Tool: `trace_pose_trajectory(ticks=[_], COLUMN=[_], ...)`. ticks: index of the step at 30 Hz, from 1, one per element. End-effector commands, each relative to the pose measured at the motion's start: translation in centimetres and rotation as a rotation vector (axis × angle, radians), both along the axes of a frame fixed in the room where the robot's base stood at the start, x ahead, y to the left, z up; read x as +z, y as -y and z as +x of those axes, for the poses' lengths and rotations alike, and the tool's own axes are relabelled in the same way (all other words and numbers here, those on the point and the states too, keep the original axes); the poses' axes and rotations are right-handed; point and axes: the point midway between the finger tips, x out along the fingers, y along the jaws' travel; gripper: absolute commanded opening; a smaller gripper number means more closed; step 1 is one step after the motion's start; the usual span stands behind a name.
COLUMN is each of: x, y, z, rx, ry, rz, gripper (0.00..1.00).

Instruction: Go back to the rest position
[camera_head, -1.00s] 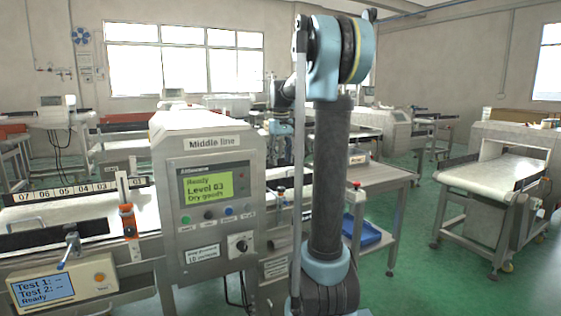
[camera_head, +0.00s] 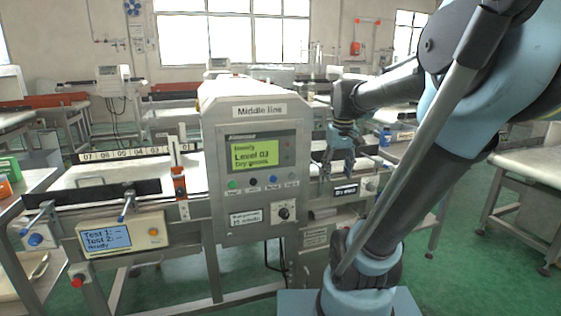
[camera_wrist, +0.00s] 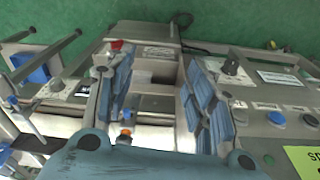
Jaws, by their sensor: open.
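My gripper (camera_head: 341,150) is in the head view right of the metal detector's control panel, at the end of my bent arm. It points downward over the line's right side. In the wrist view, my gripper (camera_wrist: 165,100) shows its two blue fingers wide apart with nothing between them. The grey metal detector (camera_head: 254,110), labelled "Middle line", has a lit green screen (camera_head: 263,152) reading "Level 03". In the wrist view, its panel edge with buttons and a knob (camera_wrist: 230,66) lies just right of the right finger.
A test box (camera_head: 122,236) with a blue display stands front left. A white conveyor (camera_head: 110,175) runs left of the detector. Other machine lines stand behind and at the right (camera_head: 525,170). Green floor (camera_head: 460,230) is open between the middle and right lines.

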Motion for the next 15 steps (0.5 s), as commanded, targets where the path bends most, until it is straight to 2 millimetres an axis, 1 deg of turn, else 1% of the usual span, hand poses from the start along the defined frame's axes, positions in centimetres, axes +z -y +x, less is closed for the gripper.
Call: trace_pose_trajectory(ticks=[1, 6, 12, 15], x=[-1.0, -4.4, -8.9, -11.0], y=[0.0, 0.1, 0.1, 0.1], z=[-1.4, -5.4, -9.7, -11.3], rx=[-0.011, -0.051, -0.097, -0.116], ry=[0.007, 0.029, 0.056, 0.068], rz=[0.001, 0.006, 0.013, 0.016], gripper=[0.49, 0.49, 0.49, 0.49])
